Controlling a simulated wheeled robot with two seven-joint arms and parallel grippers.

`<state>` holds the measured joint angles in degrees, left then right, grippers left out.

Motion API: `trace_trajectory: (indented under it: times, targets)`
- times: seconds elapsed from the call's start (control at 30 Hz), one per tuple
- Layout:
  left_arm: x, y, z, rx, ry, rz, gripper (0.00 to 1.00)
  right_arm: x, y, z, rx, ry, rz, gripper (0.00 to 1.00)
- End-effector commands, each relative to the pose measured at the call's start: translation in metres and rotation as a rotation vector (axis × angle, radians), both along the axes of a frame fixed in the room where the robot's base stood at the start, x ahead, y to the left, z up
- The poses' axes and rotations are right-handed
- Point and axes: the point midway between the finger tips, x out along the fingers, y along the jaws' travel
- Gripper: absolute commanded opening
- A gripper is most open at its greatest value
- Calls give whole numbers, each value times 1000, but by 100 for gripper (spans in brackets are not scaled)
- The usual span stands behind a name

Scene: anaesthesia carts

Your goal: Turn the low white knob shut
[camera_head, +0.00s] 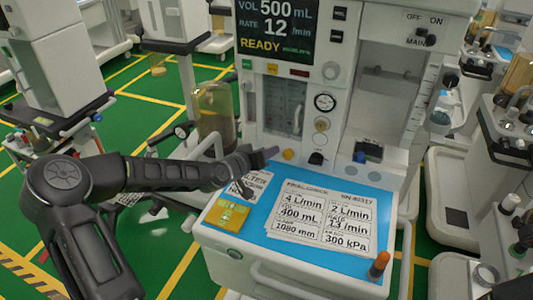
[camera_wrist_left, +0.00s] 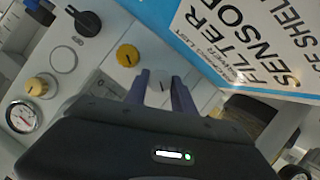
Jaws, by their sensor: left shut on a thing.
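The low white knob (camera_wrist_left: 158,88) shows in the left wrist view between my left gripper's two grey-violet fingers. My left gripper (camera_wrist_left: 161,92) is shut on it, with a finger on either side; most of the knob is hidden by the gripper. In the head view my left gripper (camera_head: 270,152) reaches in from the left to the lower front of the machine, just left of a yellow knob (camera_head: 288,154). I cannot make out the white knob there. My right gripper is not in view.
The yellow knob (camera_wrist_left: 127,55) is close beside the fingers in the wrist view. A black knob (camera_head: 317,158) and a gauge (camera_head: 324,102) are farther right. Below is a blue worktop (camera_head: 273,192) with a printed card (camera_head: 325,215) and a yellow box (camera_head: 227,214).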

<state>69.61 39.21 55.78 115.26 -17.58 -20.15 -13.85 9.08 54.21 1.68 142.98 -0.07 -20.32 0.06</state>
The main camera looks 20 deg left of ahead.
Motion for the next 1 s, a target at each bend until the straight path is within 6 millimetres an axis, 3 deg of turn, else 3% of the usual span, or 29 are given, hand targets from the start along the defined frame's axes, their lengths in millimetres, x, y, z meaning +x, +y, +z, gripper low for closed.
trace_trajectory:
  times: [0.53, 1.0]
  targets:
    - [2, -6, 1, 458, 16, -2, 0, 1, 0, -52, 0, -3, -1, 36]
    - [1, -7, 3, 840, 49, -2, 0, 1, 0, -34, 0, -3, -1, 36]
